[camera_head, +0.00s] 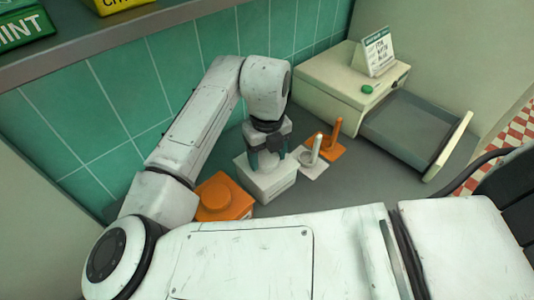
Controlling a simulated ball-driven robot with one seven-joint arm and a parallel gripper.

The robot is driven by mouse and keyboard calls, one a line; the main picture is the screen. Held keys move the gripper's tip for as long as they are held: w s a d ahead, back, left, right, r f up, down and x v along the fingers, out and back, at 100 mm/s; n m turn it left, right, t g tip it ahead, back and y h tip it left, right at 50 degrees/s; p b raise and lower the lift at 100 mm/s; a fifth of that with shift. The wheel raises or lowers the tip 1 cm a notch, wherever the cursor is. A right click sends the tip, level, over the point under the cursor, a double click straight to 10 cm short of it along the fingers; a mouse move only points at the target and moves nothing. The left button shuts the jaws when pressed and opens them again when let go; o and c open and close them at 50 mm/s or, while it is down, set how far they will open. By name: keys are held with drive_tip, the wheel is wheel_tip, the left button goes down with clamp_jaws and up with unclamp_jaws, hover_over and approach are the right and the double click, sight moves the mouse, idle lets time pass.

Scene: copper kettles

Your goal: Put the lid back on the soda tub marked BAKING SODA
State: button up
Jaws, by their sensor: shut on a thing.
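A white box-shaped tub (268,186) stands on the grey counter below my gripper. Its marking is too small to read, so I cannot tell whether it says BAKING SODA. My gripper (269,158) points down, its dark fingers shut on a pale round piece at the top of the white tub. The fingers and wrist partly hide this piece. I cannot tell whether it is a loose lid or how it sits on the tub. An orange tub (224,199) with a round raised top stands to the left, partly behind my arm.
Right of the white tub are a white flat piece with an upright post (313,160) and a similar orange one (332,140). A cream unit (345,82) with an open grey drawer (408,125) and a sign (378,52) stands at right. Green tiles rise behind.

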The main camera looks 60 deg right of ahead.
drive_tip(key=shift+f, duration=0.15)
drive_tip(key=o, duration=1.1)
wheel_tip(320, 180, up, 8)
drive_tip(key=shift+f+b, duration=0.25)
drive_tip(key=shift+b, duration=0.2)
